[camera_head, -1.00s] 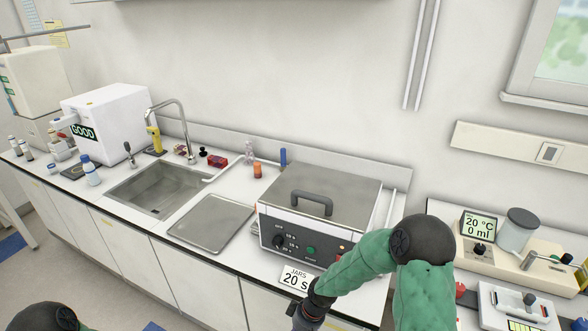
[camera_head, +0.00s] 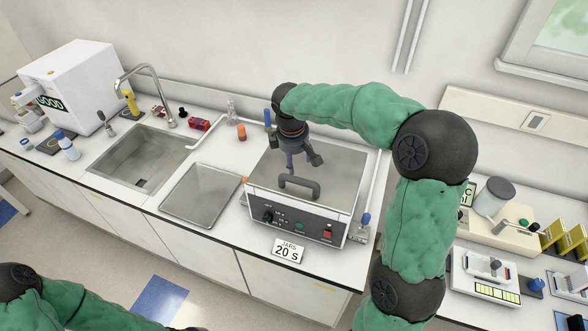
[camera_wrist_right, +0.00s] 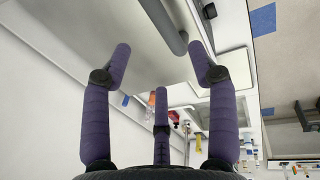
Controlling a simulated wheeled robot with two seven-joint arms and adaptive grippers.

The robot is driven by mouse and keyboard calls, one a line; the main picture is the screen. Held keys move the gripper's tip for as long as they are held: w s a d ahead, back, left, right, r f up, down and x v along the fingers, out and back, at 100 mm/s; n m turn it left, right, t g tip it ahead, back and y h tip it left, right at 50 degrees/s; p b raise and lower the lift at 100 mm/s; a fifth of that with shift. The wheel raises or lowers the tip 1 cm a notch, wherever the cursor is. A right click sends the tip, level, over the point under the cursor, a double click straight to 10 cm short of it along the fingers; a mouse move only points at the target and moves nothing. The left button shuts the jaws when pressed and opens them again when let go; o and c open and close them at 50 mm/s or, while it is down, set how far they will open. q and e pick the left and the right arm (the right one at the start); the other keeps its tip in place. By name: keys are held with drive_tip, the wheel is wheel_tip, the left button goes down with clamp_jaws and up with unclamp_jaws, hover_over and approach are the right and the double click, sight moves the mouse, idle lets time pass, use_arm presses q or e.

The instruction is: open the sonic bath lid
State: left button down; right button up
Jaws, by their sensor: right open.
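The sonic bath (camera_head: 290,222) is a box with a dark front panel, a dial and buttons. Its flat grey metal lid (camera_head: 343,178) is down. A dark grey bar handle (camera_head: 299,183) stands up from the lid near its front. My right gripper (camera_head: 303,163) points down over the lid, just behind the handle, open and empty. In the right wrist view its purple fingers (camera_wrist_right: 160,68) are spread, and the handle (camera_wrist_right: 165,22) runs between the two upper fingertips. I cannot tell whether any finger touches it. My left arm shows at the bottom left, its gripper out of frame.
A sink (camera_head: 140,160) with a tall tap and a metal draining tray (camera_head: 203,195) lie left of the bath. A "JARS 20 S" sign (camera_head: 288,250) is in front. The wall is close behind; other instruments (camera_head: 492,275) stand at the right.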

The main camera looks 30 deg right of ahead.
sight(298, 178)
drive_tip(key=f, duration=0.3)
drive_tip(key=d+f, duration=0.1)
drive_tip(key=f, duration=0.2)
drive_tip(key=w+f, duration=0.1)
drive_tip(key=f, duration=0.3)
drive_tip(key=shift+w+d+p, duration=0.1)
drive_tip(key=shift+d+p, duration=0.1)
drive_tip(key=shift+p, duration=0.1)
drive_tip(key=shift+r, duration=0.1)
clamp_jaws()
